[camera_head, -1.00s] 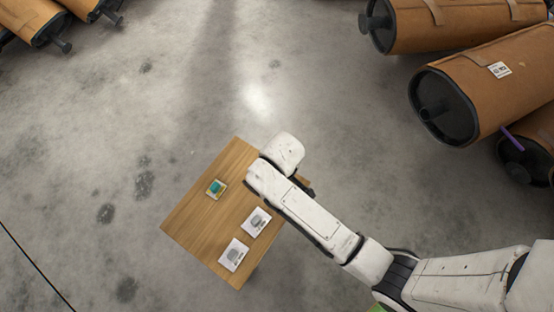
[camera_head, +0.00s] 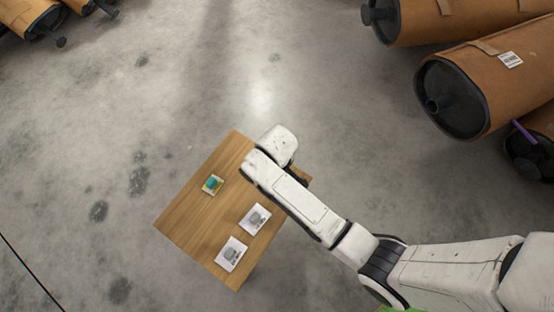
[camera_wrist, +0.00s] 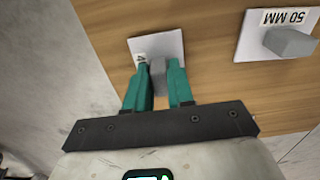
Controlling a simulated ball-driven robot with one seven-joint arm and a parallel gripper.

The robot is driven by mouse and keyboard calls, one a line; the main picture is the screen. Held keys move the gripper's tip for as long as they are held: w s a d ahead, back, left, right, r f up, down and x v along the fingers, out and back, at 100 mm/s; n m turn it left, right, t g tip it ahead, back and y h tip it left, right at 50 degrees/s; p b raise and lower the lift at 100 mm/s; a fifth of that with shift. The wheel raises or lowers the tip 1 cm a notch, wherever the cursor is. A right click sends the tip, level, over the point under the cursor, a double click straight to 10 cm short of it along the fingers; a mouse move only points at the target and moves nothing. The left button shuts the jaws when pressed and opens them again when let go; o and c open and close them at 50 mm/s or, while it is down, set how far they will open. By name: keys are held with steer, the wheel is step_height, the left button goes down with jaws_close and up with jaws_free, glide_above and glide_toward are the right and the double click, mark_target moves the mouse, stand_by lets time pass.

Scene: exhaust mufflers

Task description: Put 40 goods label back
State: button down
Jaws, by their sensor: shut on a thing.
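In the wrist view my gripper (camera_wrist: 159,66) has its two teal fingers shut on a grey hexagonal grip block of a white label plate (camera_wrist: 172,44). The plate is at the wooden table, near its edge; I cannot tell whether it touches the top. Its print is mostly covered by a finger and cannot be read. A second white plate (camera_wrist: 252,46) with a grey block reads "50 MM" and lies to the right. In the head view my arm hides the gripper and the held plate.
The wooden table (camera_head: 190,222) also bears two white plates, one (camera_head: 254,218) nearer my arm and one (camera_head: 231,254) lower, plus a small teal-and-yellow item (camera_head: 213,185). Brown mufflers (camera_head: 495,75) lie at the right, with a purple rod (camera_head: 523,131). Open concrete floor lies left.

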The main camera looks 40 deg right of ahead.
steer(key=c, duration=1)
jaws_free()
step_height(320, 180, up, 12)
steer(key=p, duration=0.6)
steer(key=s+d+r+m, duration=0.1)
steer(key=s+d+r, duration=0.1)
steer(key=s, duration=0.3)
steer(key=s+d+r+m, duration=0.1)
steer(key=s+d+r, duration=0.1)
steer(key=s, duration=0.3)
steer(key=s+d+r+m+t, duration=0.1)
steer(key=s+d+r+m, duration=0.1)
steer(key=s, duration=0.4)
steer(key=shift+s+d+r, duration=0.1)
steer(key=shift+d+r, duration=0.3)
steer(key=shift+d, duration=0.45)
